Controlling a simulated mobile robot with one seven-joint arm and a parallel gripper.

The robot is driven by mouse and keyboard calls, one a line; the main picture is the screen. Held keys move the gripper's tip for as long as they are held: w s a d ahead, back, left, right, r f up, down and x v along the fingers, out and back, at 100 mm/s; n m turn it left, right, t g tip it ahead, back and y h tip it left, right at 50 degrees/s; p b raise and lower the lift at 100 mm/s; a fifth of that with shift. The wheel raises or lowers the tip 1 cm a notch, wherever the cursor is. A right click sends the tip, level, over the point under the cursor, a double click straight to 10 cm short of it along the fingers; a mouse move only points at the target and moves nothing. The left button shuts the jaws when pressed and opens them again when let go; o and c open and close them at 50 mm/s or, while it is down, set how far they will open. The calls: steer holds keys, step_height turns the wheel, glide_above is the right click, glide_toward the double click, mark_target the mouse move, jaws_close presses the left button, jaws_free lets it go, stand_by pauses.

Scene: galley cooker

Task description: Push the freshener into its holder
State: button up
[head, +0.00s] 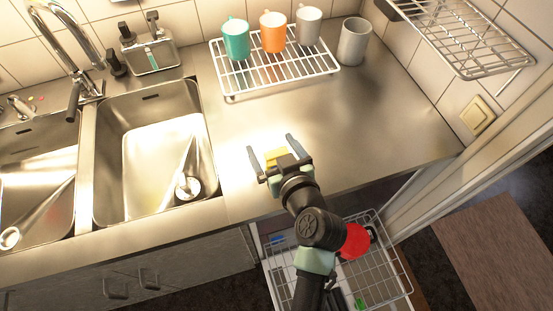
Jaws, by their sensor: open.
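My gripper (270,143) is open above the steel counter, right of the right-hand sink, with its two fingers spread and pointing toward the back. A small yellow block (276,156) shows between the fingers near the palm. I cannot tell whether it is the freshener, or whether it touches the gripper or lies below it. A beige, square fitting (478,115) is on the right wall. I cannot tell whether it is the holder. No other freshener or holder is clearly recognisable.
A white wire rack (287,76) with green, orange and grey mugs stands at the back, a grey cup (354,42) beside it. Two sinks lie left. An open wire drawer (392,280) holding a red object (354,240) is below the counter. The right counter is clear.

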steer(key=shift+w+a+f, duration=0.1)
steer(key=shift+w, duration=0.15)
steer(key=c, duration=1.4)
step_height(320, 180, up, 10)
steer(key=shift+r, duration=0.1)
steer(key=shift+c, duration=0.2)
